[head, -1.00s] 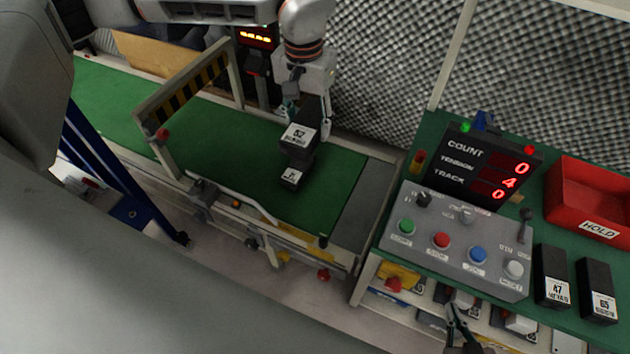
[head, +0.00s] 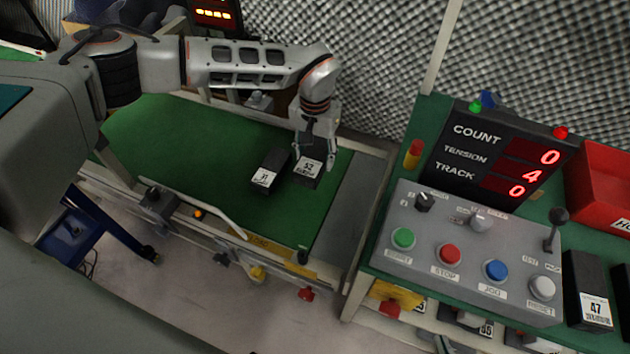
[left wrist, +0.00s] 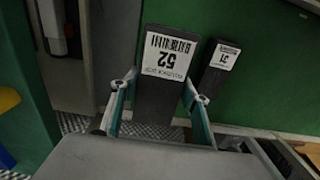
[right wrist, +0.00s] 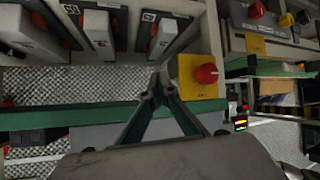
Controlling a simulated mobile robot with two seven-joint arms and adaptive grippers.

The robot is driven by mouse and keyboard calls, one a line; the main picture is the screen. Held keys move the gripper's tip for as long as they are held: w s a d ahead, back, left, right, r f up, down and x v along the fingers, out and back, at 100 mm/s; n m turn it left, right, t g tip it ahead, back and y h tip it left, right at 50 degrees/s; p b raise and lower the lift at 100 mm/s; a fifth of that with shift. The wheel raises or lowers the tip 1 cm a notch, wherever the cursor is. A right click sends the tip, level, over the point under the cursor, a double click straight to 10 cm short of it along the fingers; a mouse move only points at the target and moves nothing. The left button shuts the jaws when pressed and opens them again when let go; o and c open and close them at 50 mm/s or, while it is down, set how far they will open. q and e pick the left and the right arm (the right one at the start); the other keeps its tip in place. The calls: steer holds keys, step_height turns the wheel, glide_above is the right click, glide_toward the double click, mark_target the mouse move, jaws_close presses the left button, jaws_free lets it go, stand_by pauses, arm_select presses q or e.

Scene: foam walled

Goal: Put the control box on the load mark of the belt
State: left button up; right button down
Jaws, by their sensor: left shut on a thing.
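My left gripper (head: 316,148) is shut on a black box labelled 52 (head: 310,168), over the right part of the green belt (head: 225,205). In the left wrist view my left gripper (left wrist: 160,98) has a finger on each side of the box labelled 52 (left wrist: 165,60). A narrower black box labelled 31 (head: 268,172) is on the belt just left of it; it also shows in the left wrist view (left wrist: 218,65). I cannot tell whether box 52 touches the belt. I cannot make out a load mark. My right gripper (right wrist: 156,88) has its fingertips together and looks empty.
A grey button panel (head: 465,255) and a count display (head: 490,165) stand right of the belt. A black box labelled 47 (head: 588,290) and a red bin (head: 605,180) are further right. In the right wrist view a yellow box with a red knob (right wrist: 200,78) is close to the right fingers.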

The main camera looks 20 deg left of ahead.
arm_select(q)
step_height(320, 180, down, 6)
steer(key=shift+r+b, duration=0.25)
steer(key=shift+b, duration=0.25)
steer(key=shift+f, duration=0.6)
step_height(320, 180, down, 4)
steer(key=shift+s+f+b, duration=0.15)
steer(key=shift+f+b, duration=0.1)
steer(key=shift+b, duration=0.55)
steer(key=shift+f, duration=0.3)
steer(key=shift+r, duration=0.15)
steer(key=shift+f, duration=0.2)
steer(key=o, duration=1.3)
steer(key=shift+o, duration=0.2)
arm_select(e)
steer(key=shift+m+t+y, duration=0.4)
steer(key=shift+t+y, duration=0.1)
steer(key=a, duration=0.1)
steer(key=w+a+r, duration=0.1)
steer(key=a+r, duration=0.1)
steer(key=shift+w+a+r, duration=0.1)
steer(key=shift+w, duration=0.15)
